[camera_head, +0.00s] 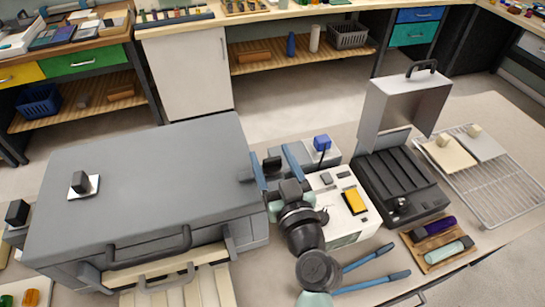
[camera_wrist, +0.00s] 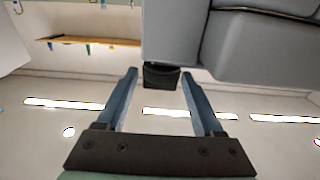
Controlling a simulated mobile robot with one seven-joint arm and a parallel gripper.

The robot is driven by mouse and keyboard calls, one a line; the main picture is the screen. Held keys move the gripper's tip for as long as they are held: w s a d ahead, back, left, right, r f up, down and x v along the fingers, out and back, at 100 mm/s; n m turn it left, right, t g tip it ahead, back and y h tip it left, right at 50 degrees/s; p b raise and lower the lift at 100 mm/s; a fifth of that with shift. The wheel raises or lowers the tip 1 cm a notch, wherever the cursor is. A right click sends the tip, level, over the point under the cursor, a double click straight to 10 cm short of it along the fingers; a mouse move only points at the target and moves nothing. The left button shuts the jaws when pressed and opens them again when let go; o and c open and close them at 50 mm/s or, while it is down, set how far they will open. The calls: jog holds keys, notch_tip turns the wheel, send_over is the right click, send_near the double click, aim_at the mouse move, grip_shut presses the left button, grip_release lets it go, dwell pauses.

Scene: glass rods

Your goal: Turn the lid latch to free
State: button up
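The large grey box (camera_head: 150,190) with a closed lid stands at the left in the head view. A small black block (camera_head: 271,165), which looks like the lid latch, shows beside its right side. In the wrist view the black block (camera_wrist: 161,77) sticks out below the grey body (camera_wrist: 185,45), between my fingertips. My gripper (camera_head: 271,153) is open, with one blue finger on each side of the block; it also shows in the wrist view (camera_wrist: 160,74). Narrow gaps appear beside the block, though contact at the right finger is hard to tell. The block's mounting is partly hidden.
A white device with a yellow switch (camera_head: 355,200) stands close under my arm. Right of it are a black ribbed unit with its cover raised (camera_head: 400,110), a wire rack (camera_head: 510,190) and a wooden tray (camera_head: 437,262). A black knob (camera_head: 80,182) sits on the lid.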

grip_shut()
dwell(1.2)
